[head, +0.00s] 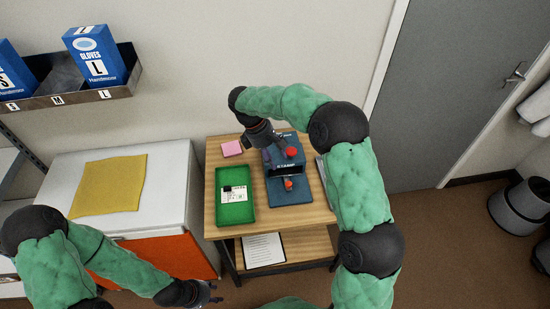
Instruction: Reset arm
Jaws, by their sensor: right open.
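My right arm reaches in from the right and bends back over the small wooden table. My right gripper (277,150) is open and points down beside the red knob (291,152) of the dark blue stamp device (290,191). I cannot tell whether it touches the device. My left arm comes in from the lower left. My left gripper (214,293) is low at the bottom, in front of the table and apart from everything on it. Its fingers look spread and empty.
A green tray (235,213) with a white label card (234,193) lies left of the device. A pink pad (232,148) lies behind it. A paper sheet (263,250) is on the lower shelf. A white cabinet (165,175) with a yellow cloth (108,186) stands left.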

